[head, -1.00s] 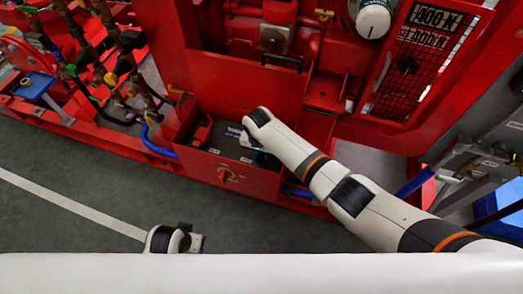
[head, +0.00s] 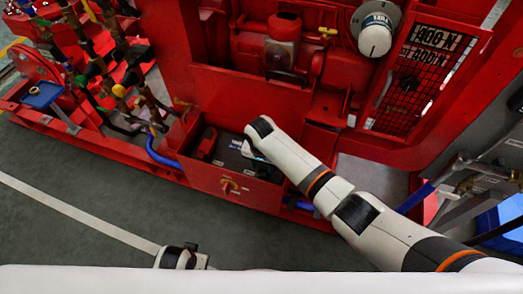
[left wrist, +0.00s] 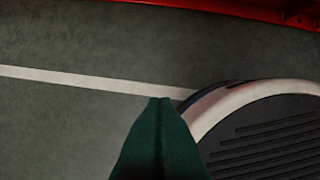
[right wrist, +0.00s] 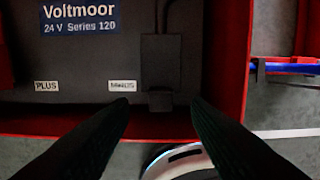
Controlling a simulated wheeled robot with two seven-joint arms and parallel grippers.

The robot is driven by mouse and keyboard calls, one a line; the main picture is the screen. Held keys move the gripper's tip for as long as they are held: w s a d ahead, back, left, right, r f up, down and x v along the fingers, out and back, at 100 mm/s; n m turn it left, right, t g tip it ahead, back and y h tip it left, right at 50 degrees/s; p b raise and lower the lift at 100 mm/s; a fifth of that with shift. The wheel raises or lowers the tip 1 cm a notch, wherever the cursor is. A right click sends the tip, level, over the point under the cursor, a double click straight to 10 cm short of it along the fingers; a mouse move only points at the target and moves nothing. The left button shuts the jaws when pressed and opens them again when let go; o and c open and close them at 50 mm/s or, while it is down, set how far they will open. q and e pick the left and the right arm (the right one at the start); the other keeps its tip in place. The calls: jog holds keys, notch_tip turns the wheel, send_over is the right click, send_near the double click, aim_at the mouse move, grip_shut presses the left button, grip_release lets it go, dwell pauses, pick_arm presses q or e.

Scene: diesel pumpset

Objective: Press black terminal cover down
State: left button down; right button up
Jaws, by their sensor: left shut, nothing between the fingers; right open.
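The black terminal cover (right wrist: 160,62) is a dark block on the battery's right side, with a small tab below it and a cable at its top. I cannot tell whether it is fully down. The dark battery (right wrist: 80,72) has a blue Voltmoor label and PLUS and MINUS tags. My right gripper (right wrist: 160,104) is open and empty, its dark fingertips either side of the tab in the picture; contact cannot be told. In the head view my right arm hides the cover. My left gripper (left wrist: 160,99) is shut and empty above the floor, away from the battery.
A red terminal cover (head: 207,143) stands at the battery's left. Blue hose (head: 158,152) runs beside the box. The floor (head: 90,190) in front is clear.

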aim_at(262, 176)
pick_arm(q)
jog(key=s+f+p, duration=0.2)
jog(key=s+f, duration=0.3)
jog(key=f, duration=0.3)
jog(key=shift+s+a+g, duration=0.4)
pick_arm(e)
notch_tip(262, 176, up, 9)
jog(key=s, duration=0.1)
jog(key=shift+a+f, duration=0.15)
jog(key=shift+a, duration=0.05)
jog(key=shift+s+f, duration=0.1)
